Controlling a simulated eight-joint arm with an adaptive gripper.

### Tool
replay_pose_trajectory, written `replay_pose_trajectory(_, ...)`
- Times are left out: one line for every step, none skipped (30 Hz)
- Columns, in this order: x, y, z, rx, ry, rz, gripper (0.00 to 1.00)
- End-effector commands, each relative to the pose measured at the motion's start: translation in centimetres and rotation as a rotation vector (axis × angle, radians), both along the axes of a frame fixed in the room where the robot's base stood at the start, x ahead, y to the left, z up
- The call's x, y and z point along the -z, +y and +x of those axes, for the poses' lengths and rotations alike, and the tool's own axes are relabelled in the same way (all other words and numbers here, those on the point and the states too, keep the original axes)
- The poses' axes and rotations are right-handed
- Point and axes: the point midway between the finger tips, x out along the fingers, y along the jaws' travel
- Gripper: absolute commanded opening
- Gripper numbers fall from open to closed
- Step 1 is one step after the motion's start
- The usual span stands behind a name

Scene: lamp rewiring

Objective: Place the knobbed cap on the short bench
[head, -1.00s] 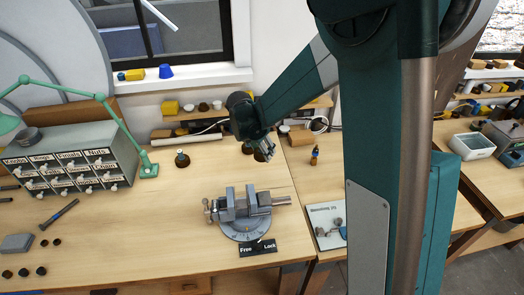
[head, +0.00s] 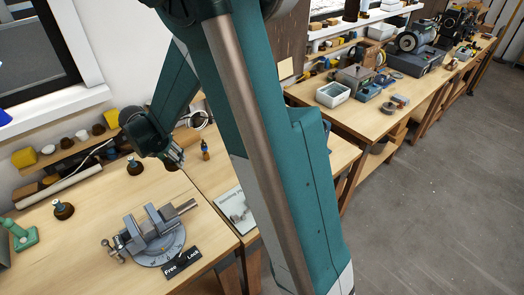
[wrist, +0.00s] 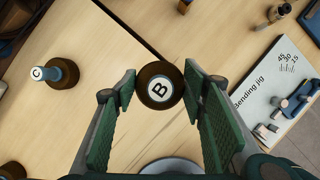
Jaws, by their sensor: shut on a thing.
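My gripper (wrist: 160,88) points down over the wooden bench tops. Its green fingers are shut on a round brown cap (wrist: 148,98) whose pale knob top is marked B. This seems to be the knobbed cap. In the head view my gripper (head: 176,160) is behind the vise, close to the joint between two benches; the held cap is hard to make out there. The bench with the bending jig (head: 236,211) lies to its right and looks like the short bench (wrist: 220,35). Its front part is hidden behind my arm in the head view.
A similar cap marked C (wrist: 55,73) stands left of my gripper, and another brown cap (head: 64,210) stands further left. The vise (head: 153,236) is in front. Bare wood shows between bottle and jig.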

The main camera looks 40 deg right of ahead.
Motion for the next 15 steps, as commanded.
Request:
replay_pose_trajectory(0.3, -1.5, -0.4, 0.009, 0.0, 0.0, 0.28)
replay_pose_trajectory(0.5, -2.3, -0.6, 0.012, 0.0, 0.0, 0.28)
replay_pose_trajectory(0.6, -3.3, -0.9, 0.014, 0.0, 0.0, 0.28)
replay_pose_trajectory(0.8, -4.0, -1.1, 0.017, 0.0, 0.0, 0.28)
replay_pose_trajectory(0.9, -4.8, -1.3, 0.02, -0.001, 0.0, 0.28)
replay_pose_trajectory(1.0, -5.7, -1.7, 0.022, 0.0, 0.0, 0.28)
replay_pose_trajectory(1.1, -6.5, -1.9, 0.025, 0.0, 0.0, 0.28)
replay_pose_trajectory(1.2, -7.2, -2.2, 0.029, -0.001, 0.001, 0.28)
replay_pose_trajectory(1.4, -8.1, -2.5, 0.031, 0.0, 0.0, 0.28)
replay_pose_trajectory(1.5, -8.8, -2.8, 0.034, 0.0, 0.0, 0.28)
replay_pose_trajectory(1.6, -9.6, -3.1, 0.037, 0.0, 0.0, 0.28)
replay_pose_trajectory(1.8, -10.4, -3.5, 0.041, 0.0, 0.0, 0.28)
replay_pose_trajectory(1.9, -11.2, -3.7, 0.043, -0.001, 0.001, 0.28)
replay_pose_trajectory(2.0, -11.8, -4.0, 0.045, -0.001, 0.001, 0.28)
replay_pose_trajectory(2.2, -12.7, -4.5, 0.048, -0.002, 0.0, 0.28)
